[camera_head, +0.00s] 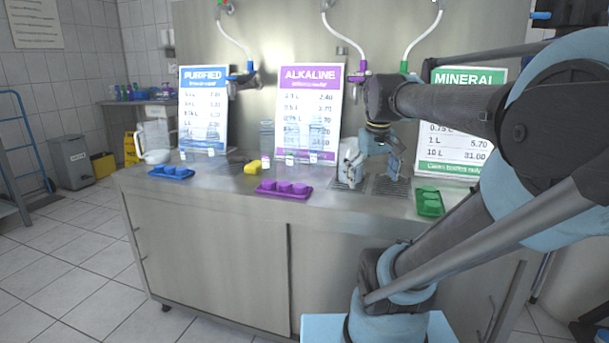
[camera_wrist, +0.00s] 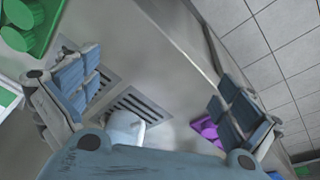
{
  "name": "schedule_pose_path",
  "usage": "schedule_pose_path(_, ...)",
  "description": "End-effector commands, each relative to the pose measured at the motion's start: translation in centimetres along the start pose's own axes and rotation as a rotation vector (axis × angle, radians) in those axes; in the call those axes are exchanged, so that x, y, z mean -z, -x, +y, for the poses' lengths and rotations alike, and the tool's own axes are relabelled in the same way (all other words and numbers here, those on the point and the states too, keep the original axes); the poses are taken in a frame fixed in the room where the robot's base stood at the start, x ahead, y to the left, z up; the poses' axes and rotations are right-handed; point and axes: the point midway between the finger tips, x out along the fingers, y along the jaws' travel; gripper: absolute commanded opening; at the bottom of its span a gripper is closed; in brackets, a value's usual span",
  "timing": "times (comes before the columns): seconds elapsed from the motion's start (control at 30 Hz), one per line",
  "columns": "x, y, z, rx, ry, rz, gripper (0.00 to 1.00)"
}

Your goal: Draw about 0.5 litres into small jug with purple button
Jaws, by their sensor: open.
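The purple button tray (camera_head: 284,189) lies at the counter's front edge below the ALKALINE sign and bears a row of purple buttons; it also shows in the wrist view (camera_wrist: 207,131). The purple tap (camera_head: 360,74) hangs on a white hose, partly beside my arm. A pale, whitish jug (camera_wrist: 125,128) stands by a drain grate in the wrist view, its lower part in the picture covered by my gripper's palm. In the head view a pale shape (camera_head: 350,165) beside my fingers seems to be this jug. My gripper (camera_wrist: 158,85) is open above the counter, nothing clasped.
A green button tray (camera_head: 430,202) lies to the right, a blue one (camera_head: 171,172) to the left. A yellow object (camera_head: 253,166), clear bottles (camera_head: 266,143) and price signs (camera_head: 310,115) stand along the counter. A white jug (camera_head: 154,143) stands at the left end.

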Motion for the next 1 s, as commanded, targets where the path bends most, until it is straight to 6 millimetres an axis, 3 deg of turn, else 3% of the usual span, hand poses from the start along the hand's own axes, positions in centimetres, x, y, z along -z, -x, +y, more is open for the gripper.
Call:
schedule_pose_path(0.1,-4.7,-5.3,-1.3,0.006,-0.077,-0.003,1.0)
schedule_pose_path(0.33,-11.1,-12.7,-3.1,0.014,-0.193,-0.009,1.0)
schedule_pose_path(0.5,-12.9,-14.8,-3.7,0.017,-0.227,-0.01,1.0)
schedule_pose_path(0.73,-13.0,-14.9,-3.7,0.017,-0.23,-0.01,1.0)
schedule_pose_path(0.77,-13.0,-14.9,-3.7,0.017,-0.23,-0.01,0.98)
schedule_pose_path(1.0,-12.8,-14.6,-3.6,0.017,-0.226,-0.011,0.43)
